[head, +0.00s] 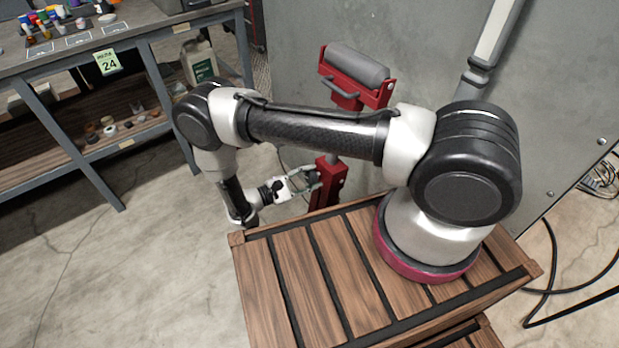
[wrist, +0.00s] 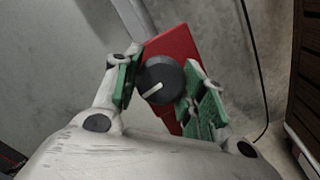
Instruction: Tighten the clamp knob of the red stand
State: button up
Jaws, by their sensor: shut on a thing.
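The red stand (head: 329,182) rises beside the wooden platform, with a grey roller (head: 356,67) in a red bracket on top. In the wrist view its red block (wrist: 178,48) fills the middle. The clamp knob (wrist: 161,81) is round and dark grey with a pale pointer line, which slants up to the right. My gripper (wrist: 160,88) has its green-padded fingers on either side of the knob and is shut on it. In the head view my gripper (head: 300,183) reaches the stand's red block from the left; the knob is hidden there.
A workbench (head: 120,35) with colourful jars and a lower shelf stands at the upper left. A white jug (head: 199,62) is by its right end. A grey panel (head: 420,60) stands behind the stand. Black cables (head: 550,285) lie at the right. The floor at left is clear.

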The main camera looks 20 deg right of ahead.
dwell(0.4)
jog(key=o, duration=1)
jog(key=shift+o, duration=0.2)
jog(key=s+a, duration=0.1)
jog(key=a, duration=1.1)
jog(key=shift+s+f, duration=0.15)
jog(key=shift+s, duration=0.2)
